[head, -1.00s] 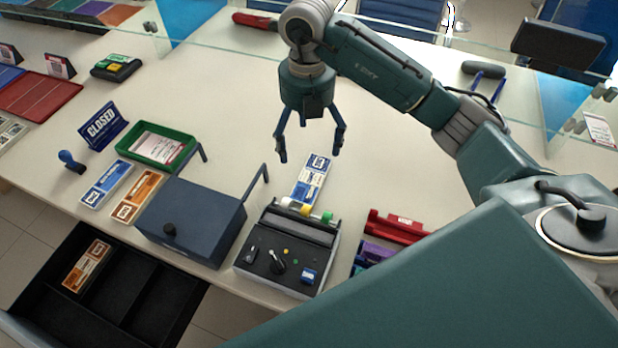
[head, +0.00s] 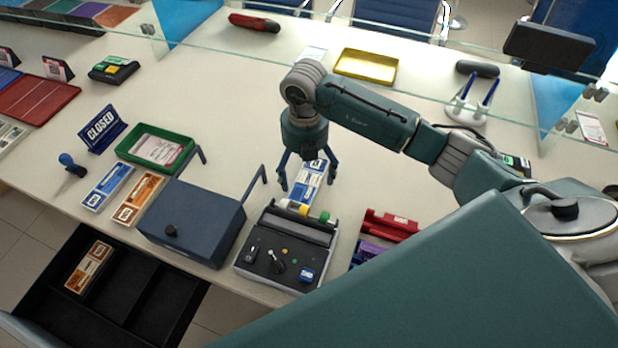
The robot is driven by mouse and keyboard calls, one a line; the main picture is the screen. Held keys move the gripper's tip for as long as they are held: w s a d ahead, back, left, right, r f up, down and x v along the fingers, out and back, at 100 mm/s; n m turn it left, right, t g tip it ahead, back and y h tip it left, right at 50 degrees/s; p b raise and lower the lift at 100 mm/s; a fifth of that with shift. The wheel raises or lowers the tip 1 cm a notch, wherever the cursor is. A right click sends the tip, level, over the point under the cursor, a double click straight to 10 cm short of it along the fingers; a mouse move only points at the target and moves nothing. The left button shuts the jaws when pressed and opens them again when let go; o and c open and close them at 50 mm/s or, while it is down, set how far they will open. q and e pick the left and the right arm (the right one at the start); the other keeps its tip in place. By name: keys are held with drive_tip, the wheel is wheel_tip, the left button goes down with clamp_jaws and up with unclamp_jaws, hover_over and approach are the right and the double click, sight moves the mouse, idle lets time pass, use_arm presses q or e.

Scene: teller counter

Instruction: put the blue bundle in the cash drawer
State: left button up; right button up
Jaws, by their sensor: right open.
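A blue-and-white bundle (head: 311,172) lies on the counter just behind the dark counting machine (head: 287,247). My right gripper (head: 308,182) points down over this bundle, its open fingers on either side in the picture; I cannot tell how high it is above it. Another blue-and-white bundle (head: 107,187) lies to the left, beside an orange one (head: 138,199). The black cash drawer (head: 127,311) stands open at the lower left, with an orange bundle (head: 89,267) in its left compartment and other compartments empty. My left gripper is not in view.
A dark blue box (head: 190,222) with a raised bar stands between the bundles and the machine. A green tray (head: 181,165), a CLOSED sign (head: 102,129) and a blue stamp (head: 72,165) are left. A red holder (head: 391,225) is right of the machine. A glass screen crosses behind.

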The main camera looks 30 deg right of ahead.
drive_tip(key=c, duration=1.4)
drive_tip(key=shift+r, duration=0.1)
drive_tip(key=shift+c, duration=0.2)
